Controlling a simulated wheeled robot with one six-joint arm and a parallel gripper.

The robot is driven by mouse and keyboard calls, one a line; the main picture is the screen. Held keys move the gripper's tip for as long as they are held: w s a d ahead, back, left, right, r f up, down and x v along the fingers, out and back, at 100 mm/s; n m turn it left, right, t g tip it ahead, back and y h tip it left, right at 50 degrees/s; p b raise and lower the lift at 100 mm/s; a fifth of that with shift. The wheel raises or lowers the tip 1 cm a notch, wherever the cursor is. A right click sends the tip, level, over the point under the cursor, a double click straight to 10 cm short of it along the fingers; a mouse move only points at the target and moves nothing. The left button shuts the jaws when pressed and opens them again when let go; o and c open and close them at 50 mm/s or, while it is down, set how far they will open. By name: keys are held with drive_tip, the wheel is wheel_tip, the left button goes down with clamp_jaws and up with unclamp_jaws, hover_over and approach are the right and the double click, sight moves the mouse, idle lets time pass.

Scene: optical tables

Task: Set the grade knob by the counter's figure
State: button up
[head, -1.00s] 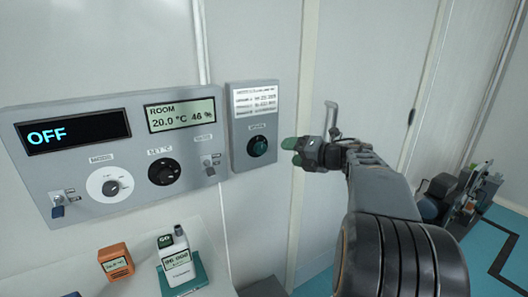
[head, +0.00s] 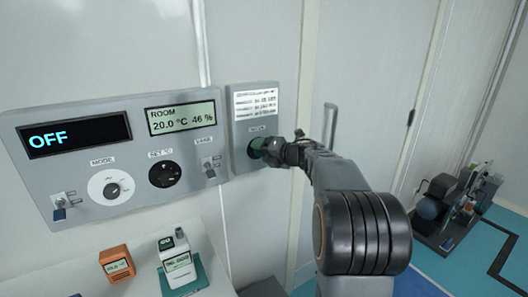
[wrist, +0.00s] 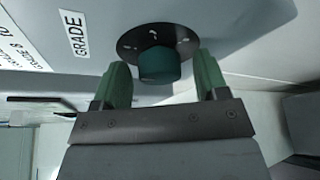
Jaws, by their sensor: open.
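The grade knob is a dark green cap (wrist: 158,65) on a black round dial plate (wrist: 185,42), beside a "GRADE" label in the wrist view. In the head view my gripper (head: 262,147) covers most of it. My gripper (wrist: 165,80) is open, with one green finger on each side of the knob in the wrist view; I cannot tell whether they touch it. The counter (head: 178,262) is a white handheld unit with a small screen on a teal base, at the lower middle of the head view. Its figure is too small to read.
The main panel to the left has a display (head: 75,135) reading OFF and a room display (head: 182,117) reading 20.0 °C 46 %. Below are a white mode knob (head: 110,187) and a black set knob (head: 164,174). An orange device (head: 117,263) stands left of the counter.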

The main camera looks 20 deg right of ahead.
drive_tip(key=shift+c, duration=0.2)
drive_tip(key=c, duration=0.9)
drive_tip(key=m+t, duration=0.1)
drive_tip(key=m, duration=0.2)
drive_tip(key=m+t+y+b, duration=0.1)
drive_tip(key=m, duration=0.3)
drive_tip(key=m+t+y, duration=0.1)
drive_tip(key=m, duration=0.2)
drive_tip(key=shift+f+t, duration=0.3)
drive_tip(key=shift+f, duration=0.05)
drive_tip(key=shift+m+b, duration=0.3)
drive_tip(key=shift+m, duration=0.2)
drive_tip(key=o, duration=0.9)
